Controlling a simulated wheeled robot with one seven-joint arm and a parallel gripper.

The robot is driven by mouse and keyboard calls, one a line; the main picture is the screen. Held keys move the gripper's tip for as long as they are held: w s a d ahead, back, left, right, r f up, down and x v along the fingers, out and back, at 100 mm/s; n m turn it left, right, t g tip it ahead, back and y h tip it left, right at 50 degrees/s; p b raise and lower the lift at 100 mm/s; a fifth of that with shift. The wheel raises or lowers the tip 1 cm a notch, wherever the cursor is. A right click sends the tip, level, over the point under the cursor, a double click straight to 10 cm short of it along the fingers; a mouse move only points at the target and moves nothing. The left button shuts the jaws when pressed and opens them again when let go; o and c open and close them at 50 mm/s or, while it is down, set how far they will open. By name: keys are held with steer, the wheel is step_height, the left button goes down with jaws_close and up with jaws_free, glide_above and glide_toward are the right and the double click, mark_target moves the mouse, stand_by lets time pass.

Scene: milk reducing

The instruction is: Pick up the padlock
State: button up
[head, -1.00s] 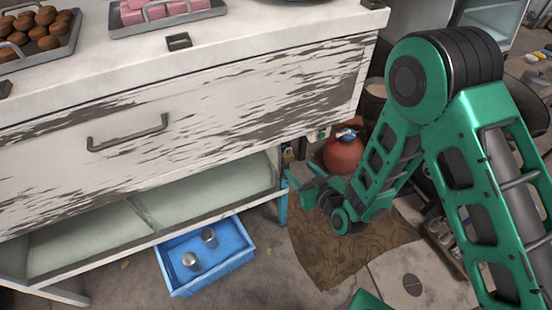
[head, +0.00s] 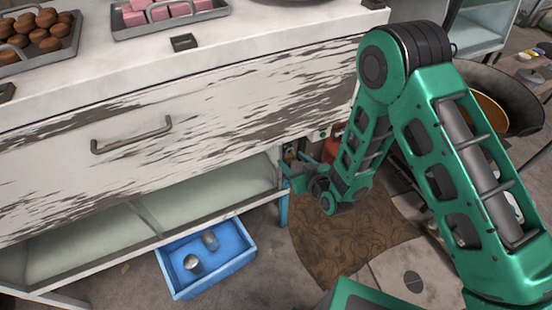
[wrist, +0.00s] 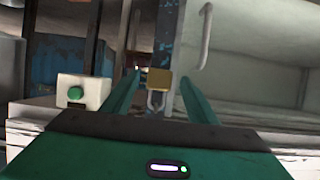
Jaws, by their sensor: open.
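The padlock (wrist: 160,79) has a small brass body and a grey shackle, and shows in the middle of the wrist view. It lies between the two green fingers of my gripper (wrist: 161,84), with a visible gap on each side. In the head view my gripper (head: 292,170) is at the cabinet's right front leg, under the drawer. It is open and holds nothing. The padlock is small and partly hidden in the head view, close to the fingertips. Whether it touches anything behind it I cannot tell.
A worn white cabinet (head: 200,115) with a drawer handle (head: 132,134) stands beside my arm. A blue bin (head: 240,263) with two metal cans is on the floor below. A white box with a green button (wrist: 77,94) is left of the fingers. A red container (head: 331,147) is behind my arm.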

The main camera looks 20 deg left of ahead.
steer(key=shift+w+f, duration=0.2)
steer(key=shift+w, duration=0.35)
steer(key=shift+s+a, duration=0.15)
steer(key=shift+a, duration=0.1)
steer(key=c, duration=1.2)
steer(key=shift+r, duration=0.2)
